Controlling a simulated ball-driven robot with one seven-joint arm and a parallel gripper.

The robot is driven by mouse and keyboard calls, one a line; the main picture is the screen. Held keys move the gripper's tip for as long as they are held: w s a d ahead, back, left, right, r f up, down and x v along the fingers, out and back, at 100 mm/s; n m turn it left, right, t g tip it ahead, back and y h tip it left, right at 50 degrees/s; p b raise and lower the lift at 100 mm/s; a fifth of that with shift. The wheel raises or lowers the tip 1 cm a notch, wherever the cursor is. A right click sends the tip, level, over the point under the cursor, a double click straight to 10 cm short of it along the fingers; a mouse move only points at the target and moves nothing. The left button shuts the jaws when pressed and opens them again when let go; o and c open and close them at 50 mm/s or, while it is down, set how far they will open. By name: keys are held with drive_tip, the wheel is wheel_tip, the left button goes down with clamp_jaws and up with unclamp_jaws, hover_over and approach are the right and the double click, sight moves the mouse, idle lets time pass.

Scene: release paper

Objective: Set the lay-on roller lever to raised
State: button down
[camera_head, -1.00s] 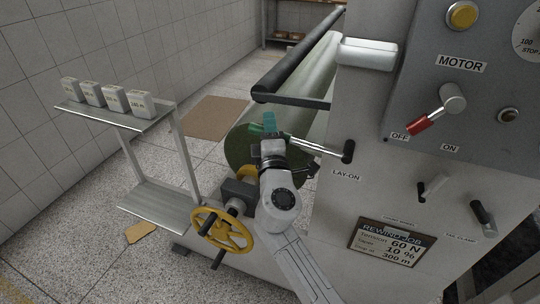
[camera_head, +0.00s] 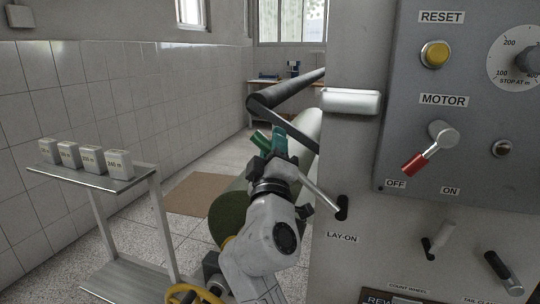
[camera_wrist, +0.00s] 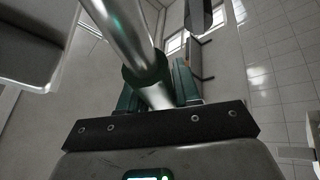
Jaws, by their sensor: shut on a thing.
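The lay-on lever (camera_head: 321,194) is a bright metal rod. It runs from a dark pivot on the machine's face, above the LAY-ON label (camera_head: 342,238), up and to the left. In the wrist view the rod and a dark green collar (camera_wrist: 145,66) pass down between the fingers. The grip's far end is hidden there. The dark lay-on roller (camera_head: 288,88) lies behind, above the pale paper roll (camera_head: 307,128).
The control panel with the red-handled motor switch (camera_head: 432,148) stands at right. A white block (camera_head: 351,101) juts from the machine above the lever. A metal stand (camera_head: 92,177) with several small labelled boxes is at left. A yellow handwheel (camera_head: 190,294) sits below my arm.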

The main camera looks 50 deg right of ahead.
drive_tip(key=shift+s+r, duration=0.1)
drive_tip(key=shift+r, duration=0.1)
drive_tip(key=c, duration=0.9)
unclamp_jaws()
drive_tip(key=shift+d, duration=0.1)
drive_tip(key=shift+f, duration=0.1)
drive_tip(key=shift+b+v, duration=1.15)
drive_tip(key=shift+v, duration=4.3)
